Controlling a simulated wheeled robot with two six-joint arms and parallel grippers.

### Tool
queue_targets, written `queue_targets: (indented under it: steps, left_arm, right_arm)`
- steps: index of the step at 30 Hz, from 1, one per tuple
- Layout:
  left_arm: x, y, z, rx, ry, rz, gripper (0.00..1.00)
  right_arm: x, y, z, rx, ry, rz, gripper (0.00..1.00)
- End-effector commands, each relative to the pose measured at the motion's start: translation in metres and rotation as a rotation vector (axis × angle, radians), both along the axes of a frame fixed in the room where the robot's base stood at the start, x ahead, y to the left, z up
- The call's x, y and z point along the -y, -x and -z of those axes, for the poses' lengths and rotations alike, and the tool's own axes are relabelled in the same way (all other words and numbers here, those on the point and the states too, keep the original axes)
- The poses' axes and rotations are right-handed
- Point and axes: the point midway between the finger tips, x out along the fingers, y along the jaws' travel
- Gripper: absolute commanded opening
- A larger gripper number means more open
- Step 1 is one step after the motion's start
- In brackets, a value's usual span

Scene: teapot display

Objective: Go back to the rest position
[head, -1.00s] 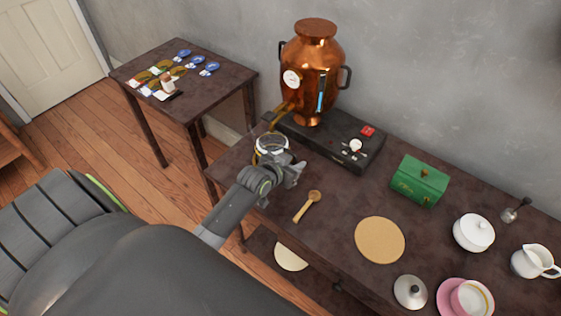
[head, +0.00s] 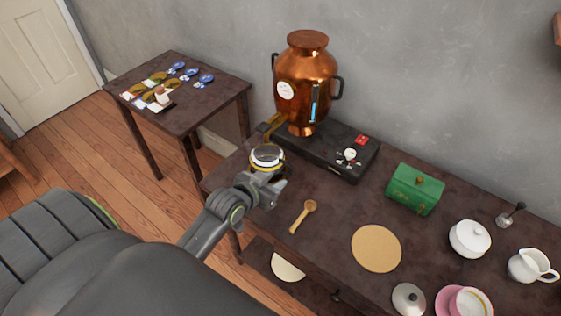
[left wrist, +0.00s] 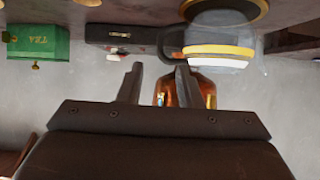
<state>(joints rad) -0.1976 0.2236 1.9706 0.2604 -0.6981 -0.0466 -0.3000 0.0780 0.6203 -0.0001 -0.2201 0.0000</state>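My left gripper (head: 272,180) is over the near left part of the long table (head: 330,215). It is just in front of a glass vessel with gold bands (head: 268,157). In the left wrist view my left gripper (left wrist: 160,75) has its two fingers apart with nothing between them. There the glass vessel (left wrist: 222,45) appears upside down, to the right of the fingers. In the head view the gripper partly hides the vessel's lower part, and I cannot tell whether they touch. My right gripper is in neither view.
A wooden spoon (head: 303,216), round tan mat (head: 376,249), green box (head: 416,189), white pot (head: 470,238) and jug (head: 532,265) are to the right. A small table (head: 215,100) stands behind left.

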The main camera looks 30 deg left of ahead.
Motion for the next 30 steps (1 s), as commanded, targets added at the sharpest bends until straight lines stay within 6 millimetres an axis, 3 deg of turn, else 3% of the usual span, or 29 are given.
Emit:
queue_targets:
  steps: [7,11,21,30]
  left_arm:
    - [0.000,0.001,0.001,-0.005,-0.001,-0.001,0.32]
    - [0.001,0.021,0.007,-0.069,-0.012,-0.006,0.32]
    - [-0.003,0.151,0.021,-0.469,-0.090,-0.091,0.32]
    - [-0.008,0.231,0.011,-0.697,-0.120,-0.173,0.32]
  right_arm:
    - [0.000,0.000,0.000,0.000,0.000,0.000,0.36]
    - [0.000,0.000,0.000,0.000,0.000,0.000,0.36]
    - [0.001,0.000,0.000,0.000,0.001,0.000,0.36]
    - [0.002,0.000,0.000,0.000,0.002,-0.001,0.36]
